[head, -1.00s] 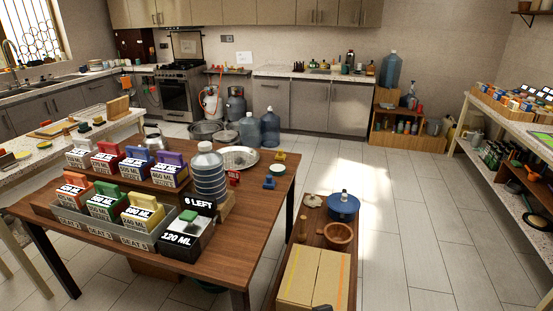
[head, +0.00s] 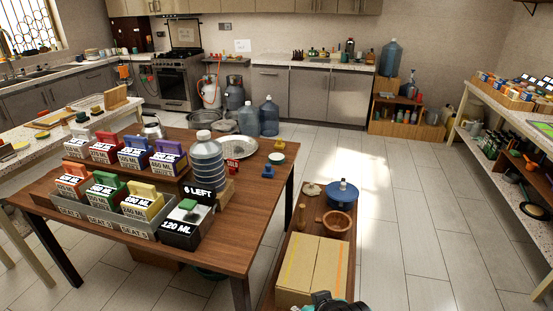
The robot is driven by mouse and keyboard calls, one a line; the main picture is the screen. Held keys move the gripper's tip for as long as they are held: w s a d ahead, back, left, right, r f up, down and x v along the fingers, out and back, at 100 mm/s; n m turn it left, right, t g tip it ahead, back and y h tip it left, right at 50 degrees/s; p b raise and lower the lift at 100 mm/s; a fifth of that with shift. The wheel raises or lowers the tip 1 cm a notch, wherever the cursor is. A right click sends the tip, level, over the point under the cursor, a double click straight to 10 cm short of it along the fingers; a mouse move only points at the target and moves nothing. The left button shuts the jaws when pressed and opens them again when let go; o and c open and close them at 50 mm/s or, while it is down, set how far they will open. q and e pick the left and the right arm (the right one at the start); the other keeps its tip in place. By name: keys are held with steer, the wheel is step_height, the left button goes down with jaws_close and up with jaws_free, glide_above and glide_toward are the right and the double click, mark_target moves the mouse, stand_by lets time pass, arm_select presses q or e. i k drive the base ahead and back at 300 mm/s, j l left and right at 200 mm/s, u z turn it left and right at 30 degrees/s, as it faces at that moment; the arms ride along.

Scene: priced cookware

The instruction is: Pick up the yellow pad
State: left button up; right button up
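Several colored pads stand on labeled boxes on the brown table (head: 245,215). A yellow pad (head: 143,190) tops the yellow-and-white box in the front row, between the green one and the black "120 ML" box (head: 183,232). Another small yellow piece (head: 277,157) sits near the table's far right edge, and a yellow piece (head: 21,145) lies on the left counter; I cannot tell which is meant. A dark and teal part, probably my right gripper (head: 325,301), shows at the bottom edge, away from these pieces. Its fingers cannot be made out. My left gripper is not in view.
A large ribbed bottle (head: 207,162) stands behind the black box. A low bench right of the table holds a cardboard box (head: 312,265), a wooden bowl (head: 337,222) and a blue pot (head: 342,194). The tiled floor (head: 410,230) to the right is clear.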

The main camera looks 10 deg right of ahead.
mark_target(280, 145)
steer(key=l+z, duration=0.1)
steer(key=z, duration=0.8)
steer(key=i+l+z, duration=0.1)
steer(key=l+z, duration=0.2)
steer(key=i+l+z, duration=0.25)
steer(key=l, duration=0.25)
steer(key=l+z, duration=0.3)
steer(key=i+l+z, duration=0.4)
steer(key=i+l, duration=0.6)
steer(key=i, duration=0.15)
steer(key=i+j+u, duration=0.15)
steer(key=i+u, duration=0.85)
steer(key=i+l+u, duration=0.15)
steer(key=i, duration=1.85)
steer(key=i+u, duration=0.2)
steer(key=i, duration=0.5)
steer(key=i+u, duration=0.2)
steer(key=i, duration=0.45)
steer(key=i+l+u, duration=0.25)
steer(key=i, duration=0.45)
steer(key=i+j+u, duration=0.15)
steer(key=u, duration=0.25)
steer(key=i+u, duration=0.65)
steer(key=u, duration=0.15)
steer(key=i+u, duration=0.25)
steer(key=u, duration=0.15)
steer(key=i+l+u, duration=0.2)
steer(key=u, duration=0.25)
steer(key=i, duration=0.05)
